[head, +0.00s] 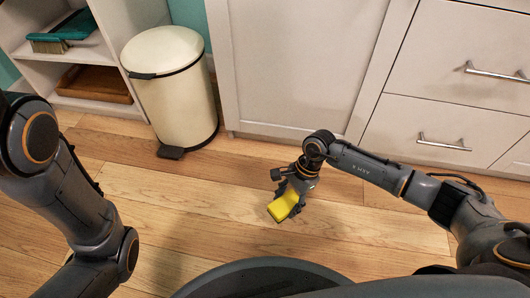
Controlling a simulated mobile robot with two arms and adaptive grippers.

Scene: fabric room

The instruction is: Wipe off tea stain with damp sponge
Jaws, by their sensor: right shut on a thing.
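A yellow sponge (282,207) is in my right gripper (288,194), low over the wooden floor. The right gripper is shut on it, and the sponge sticks out below the fingers. I cannot tell whether the sponge touches the floor. No tea stain can be made out; the sponge and gripper cover part of the floor there. My left arm comes in from the left, but its gripper is out of view.
A cream pedal bin (170,85) stands by the white cabinet (290,60) at the back. A white shelf (95,105) at the left holds a green dustpan with a brush (65,32) and a brown tray (95,84). The wooden floor (200,205) around the sponge is clear.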

